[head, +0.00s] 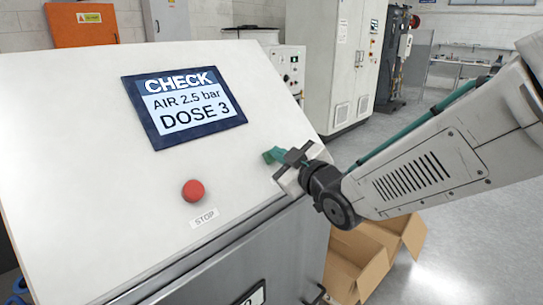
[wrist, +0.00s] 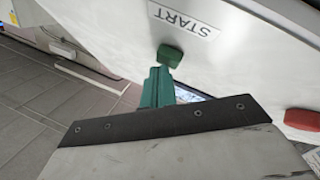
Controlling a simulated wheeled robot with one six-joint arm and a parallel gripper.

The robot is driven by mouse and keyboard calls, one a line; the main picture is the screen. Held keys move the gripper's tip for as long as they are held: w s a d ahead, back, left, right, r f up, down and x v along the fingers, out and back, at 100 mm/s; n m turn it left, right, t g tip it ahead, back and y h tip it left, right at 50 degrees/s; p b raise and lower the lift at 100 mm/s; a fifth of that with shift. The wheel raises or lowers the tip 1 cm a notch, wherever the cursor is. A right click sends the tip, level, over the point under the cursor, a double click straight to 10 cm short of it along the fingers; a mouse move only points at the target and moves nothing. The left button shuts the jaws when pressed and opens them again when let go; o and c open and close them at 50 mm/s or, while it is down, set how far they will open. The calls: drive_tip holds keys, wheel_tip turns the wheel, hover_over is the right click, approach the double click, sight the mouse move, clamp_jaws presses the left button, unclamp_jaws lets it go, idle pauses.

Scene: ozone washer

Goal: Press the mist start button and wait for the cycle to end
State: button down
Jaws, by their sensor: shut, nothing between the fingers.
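The white sloped control panel (head: 80,110) carries a screen (head: 184,106) reading CHECK, AIR 2.5 bar, DOSE 3. A green button (wrist: 170,56) sits beside the START label (wrist: 184,20) in the wrist view. My gripper (wrist: 158,72) is shut and empty, its teal fingertips right at the green button's edge; I cannot tell whether they touch it. In the head view my gripper (head: 273,155) is at the panel's right side, and the start button cannot be told apart there. A red STOP button (head: 193,190) is left of my gripper; it also shows in the wrist view (wrist: 302,119).
Open cardboard boxes (head: 358,262) stand on the floor below my arm. An orange cabinet (head: 82,25) is behind the panel, and a tall grey cabinet (head: 330,60) stands at the back. Grey floor is open at the right.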

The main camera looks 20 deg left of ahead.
drive_tip(key=shift+s+d+r, duration=0.15)
drive_tip(key=shift+d+r, duration=0.3)
drive_tip(key=shift+r, duration=0.1)
drive_tip(key=shift+s+d+r, duration=0.35)
drive_tip(key=shift+d+r, duration=0.5)
drive_tip(key=shift+s+d+r, duration=0.35)
drive_tip(key=shift+d+r, duration=0.45)
